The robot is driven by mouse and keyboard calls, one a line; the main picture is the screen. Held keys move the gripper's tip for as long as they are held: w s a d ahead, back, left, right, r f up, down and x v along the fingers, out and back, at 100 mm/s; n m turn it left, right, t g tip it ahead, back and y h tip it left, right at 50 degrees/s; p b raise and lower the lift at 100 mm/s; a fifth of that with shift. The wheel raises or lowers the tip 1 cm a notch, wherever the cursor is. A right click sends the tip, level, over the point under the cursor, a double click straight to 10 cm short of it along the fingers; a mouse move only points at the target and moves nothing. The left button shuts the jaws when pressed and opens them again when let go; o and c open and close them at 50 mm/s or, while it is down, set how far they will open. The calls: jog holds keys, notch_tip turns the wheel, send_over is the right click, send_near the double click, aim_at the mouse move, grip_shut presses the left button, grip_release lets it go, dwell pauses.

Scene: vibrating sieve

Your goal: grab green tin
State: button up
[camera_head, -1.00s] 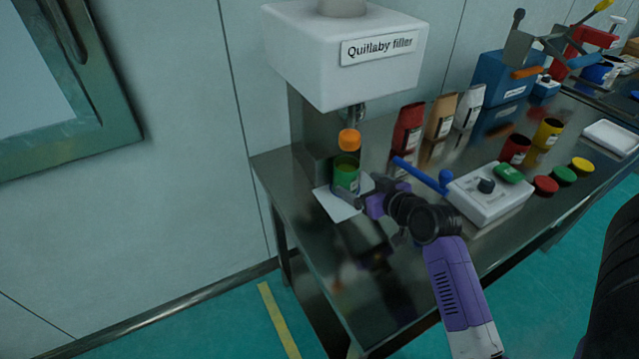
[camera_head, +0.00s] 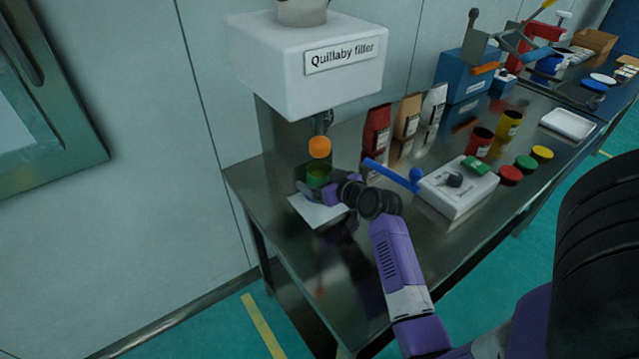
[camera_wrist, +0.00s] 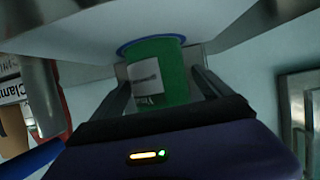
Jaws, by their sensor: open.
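The green tin (camera_head: 318,171) stands under the filler's spout, below an orange piece (camera_head: 319,147); its lower part is hidden by my gripper. In the wrist view the green tin (camera_wrist: 175,75) shows a pale label and a blue rim at one end. My gripper (camera_head: 316,188) is at the tin in the head view. In the wrist view my gripper (camera_wrist: 160,88) is open, with one finger on each side of the tin. I cannot tell whether either finger touches it.
The white filler (camera_head: 305,65) overhangs the tin closely. To the right are a blue lever (camera_head: 390,174), a white control box (camera_head: 458,188), several bags, red (camera_head: 479,142) and yellow (camera_head: 509,124) tins, and coloured lids. The front left of the metal table is clear.

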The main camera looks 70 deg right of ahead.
jog(key=c, duration=1.8)
jog(key=shift+s+r, duration=0.1)
jog(key=shift+r, duration=0.05)
